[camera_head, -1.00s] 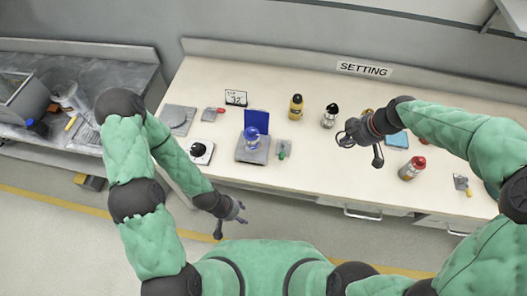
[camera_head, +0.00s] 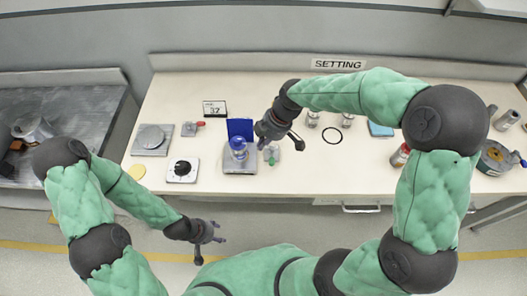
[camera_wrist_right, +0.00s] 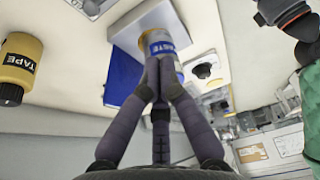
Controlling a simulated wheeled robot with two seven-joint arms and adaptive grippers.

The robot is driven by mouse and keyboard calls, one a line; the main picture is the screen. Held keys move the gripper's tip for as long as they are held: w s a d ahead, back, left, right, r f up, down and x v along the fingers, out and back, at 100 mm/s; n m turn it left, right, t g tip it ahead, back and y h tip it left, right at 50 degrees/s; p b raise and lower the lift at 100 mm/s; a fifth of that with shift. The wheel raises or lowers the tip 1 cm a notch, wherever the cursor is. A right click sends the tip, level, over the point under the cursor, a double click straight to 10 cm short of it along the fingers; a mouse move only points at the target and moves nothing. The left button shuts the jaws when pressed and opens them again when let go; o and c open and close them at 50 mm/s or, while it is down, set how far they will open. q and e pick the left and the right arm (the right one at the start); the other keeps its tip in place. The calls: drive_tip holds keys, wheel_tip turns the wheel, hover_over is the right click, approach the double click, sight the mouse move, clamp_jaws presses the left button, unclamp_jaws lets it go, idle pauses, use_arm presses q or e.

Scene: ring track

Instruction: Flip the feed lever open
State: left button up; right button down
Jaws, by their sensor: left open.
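Two small lever-like fixtures show in the head view: one with a red handle (camera_head: 197,125) at the back left, and one with a green handle (camera_head: 271,157) right of the grey scale. I cannot tell which is the feed lever. My right gripper (camera_head: 280,143) hangs over the green-handled one, partly covering it; its fingers are apart and hold nothing. In the right wrist view its fingers (camera_wrist_right: 160,88) point at a labelled jar (camera_wrist_right: 158,43), the one with a blue top (camera_head: 238,145) on the scale. My left gripper (camera_head: 208,243) is open and empty, in front of the table edge.
A black-knob box (camera_head: 182,170), a grey plate (camera_head: 152,138) and a number display (camera_head: 214,108) stand to the left. A red-capped bottle (camera_head: 400,155) stands right.

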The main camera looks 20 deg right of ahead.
sight(272, 157)
drive_tip(key=b+x, duration=0.2)
drive_tip(key=x, duration=0.7)
drive_tip(key=d, duration=0.1)
drive_tip(key=d+f+b, duration=0.1)
drive_tip(key=shift+s+d, duration=0.25)
drive_tip(key=shift+s, duration=0.15)
drive_tip(key=shift+s+d, duration=0.15)
drive_tip(key=shift+d, duration=0.4)
